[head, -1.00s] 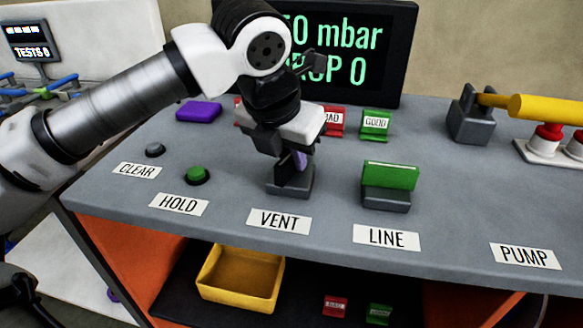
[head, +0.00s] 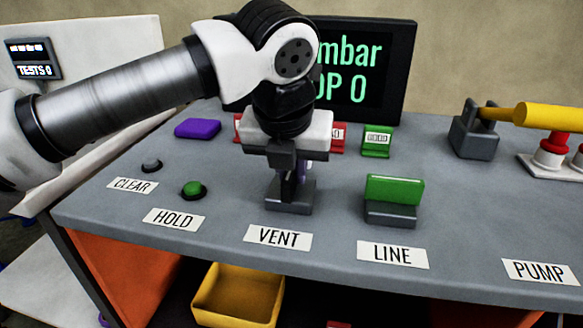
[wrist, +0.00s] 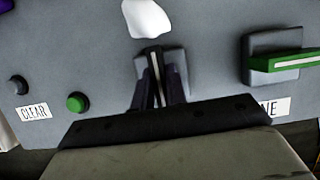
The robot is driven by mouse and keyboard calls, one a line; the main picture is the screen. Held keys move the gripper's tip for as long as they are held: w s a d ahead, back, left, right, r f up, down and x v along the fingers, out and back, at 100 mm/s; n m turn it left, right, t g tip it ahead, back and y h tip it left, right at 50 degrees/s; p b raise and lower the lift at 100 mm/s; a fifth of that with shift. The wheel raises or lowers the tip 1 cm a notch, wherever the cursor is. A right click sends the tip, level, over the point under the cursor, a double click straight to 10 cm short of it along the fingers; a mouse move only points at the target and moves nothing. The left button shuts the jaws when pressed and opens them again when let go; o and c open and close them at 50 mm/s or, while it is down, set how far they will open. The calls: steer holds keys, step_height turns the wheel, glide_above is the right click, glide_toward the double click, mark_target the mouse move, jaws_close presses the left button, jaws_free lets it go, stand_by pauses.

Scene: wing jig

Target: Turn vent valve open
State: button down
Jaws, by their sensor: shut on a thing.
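The vent valve has a grey square base (head: 289,197) on the bench, behind the VENT label (head: 278,237). My gripper (head: 297,182) points down over it, with its fingers shut on the vent valve handle. The fingers and wrist hide most of the handle in the head view; a small purple patch shows beside the fingers. In the wrist view my gripper (wrist: 156,85) closes over the valve base (wrist: 179,62), and a thin pale strip, likely the handle's edge, shows between the dark fingers.
The line valve with a green handle (head: 394,189) stands to the right. A green button (head: 194,190) and a grey button (head: 152,165) are to the left. A yellow pump lever (head: 550,115) is at far right. A display (head: 365,75) stands behind.

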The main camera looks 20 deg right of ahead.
steer(key=c, duration=1.4)
jaws_free()
steer(key=shift+c, duration=0.2)
steer(key=p+v, duration=0.2)
steer(key=v, duration=1.2)
steer(key=shift+f, duration=0.15)
